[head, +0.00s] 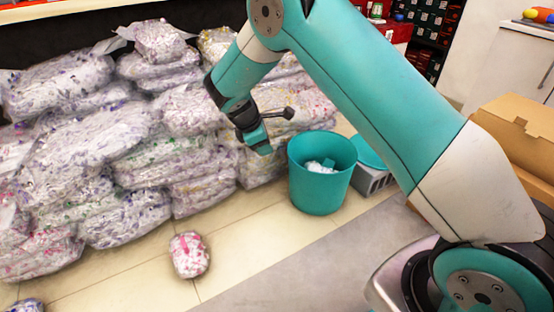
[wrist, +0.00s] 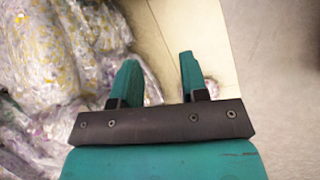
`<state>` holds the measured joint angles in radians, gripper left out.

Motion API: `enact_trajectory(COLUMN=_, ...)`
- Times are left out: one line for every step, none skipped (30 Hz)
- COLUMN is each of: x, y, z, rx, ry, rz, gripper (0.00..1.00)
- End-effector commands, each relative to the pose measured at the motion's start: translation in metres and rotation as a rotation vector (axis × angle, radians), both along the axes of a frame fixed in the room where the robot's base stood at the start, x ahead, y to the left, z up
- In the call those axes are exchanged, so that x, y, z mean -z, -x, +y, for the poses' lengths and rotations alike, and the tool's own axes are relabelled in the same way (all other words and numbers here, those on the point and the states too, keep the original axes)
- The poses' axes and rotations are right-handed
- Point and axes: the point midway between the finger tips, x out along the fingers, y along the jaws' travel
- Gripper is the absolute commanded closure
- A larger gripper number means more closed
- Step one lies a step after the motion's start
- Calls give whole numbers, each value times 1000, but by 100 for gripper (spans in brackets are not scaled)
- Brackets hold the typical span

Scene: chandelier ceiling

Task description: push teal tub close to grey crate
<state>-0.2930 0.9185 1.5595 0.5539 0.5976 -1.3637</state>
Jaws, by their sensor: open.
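The teal tub (head: 312,192) stands upright on the floor right of centre in the head view, with some white items and a teal piece inside. The grey crate (head: 374,181) is just right of the tub and partly hidden by it and my arm. Any gap between them is hard to see. A teal round thing (head: 368,152) shows above the crate. My gripper (head: 262,148) is to the left of the tub, near its rim in the picture and apart from it. In the wrist view my gripper (wrist: 159,68) is open and empty; tub and crate are not visible there.
Large stacked clear bags (head: 120,150) fill the left and back, close to my gripper. A small bag (head: 189,255) lies on the tiled floor in front. A cardboard box (head: 515,145) stands at the right. Floor in front of the tub is clear.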

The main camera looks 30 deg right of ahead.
Motion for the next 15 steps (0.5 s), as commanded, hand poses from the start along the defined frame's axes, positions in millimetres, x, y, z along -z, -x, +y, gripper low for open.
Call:
enact_trajectory(x=-36, y=13, z=11, rx=46, ry=-76, rz=-35, gripper=60)
enact_trajectory(x=-51, y=22, z=17, rx=78, ry=-122, rz=-49, gripper=60)
enact_trajectory(x=-71, y=36, z=26, rx=121, ry=-182, rz=-66, gripper=60)
enact_trajectory(x=-85, y=47, z=33, rx=153, ry=-228, rz=-75, gripper=60)
enact_trajectory(x=-99, y=60, z=39, rx=187, ry=-272, rz=-82, gripper=60)
enact_trajectory(x=-118, y=78, z=47, rx=230, ry=-329, rz=-89, gripper=60)
enact_trajectory(x=-131, y=93, z=53, rx=262, ry=-372, rz=-89, gripper=60)
enact_trajectory(x=-143, y=109, z=58, rx=295, ry=-412, rz=-90, gripper=60)
enact_trajectory(x=-159, y=131, z=66, rx=338, ry=-467, rz=-86, gripper=60)
enact_trajectory(x=-170, y=148, z=71, rx=371, ry=-505, rz=-80, gripper=60)
enact_trajectory(x=-180, y=166, z=76, rx=403, ry=-541, rz=-72, gripper=60)
enact_trajectory(x=-192, y=190, z=82, rx=445, ry=-587, rz=-61, gripper=60)
enact_trajectory(x=-200, y=208, z=86, rx=474, ry=-619, rz=-49, gripper=60)
enact_trajectory(x=-207, y=225, z=90, rx=502, ry=-647, rz=-37, gripper=60)
enact_trajectory(x=-215, y=247, z=94, rx=538, ry=-681, rz=-19, gripper=60)
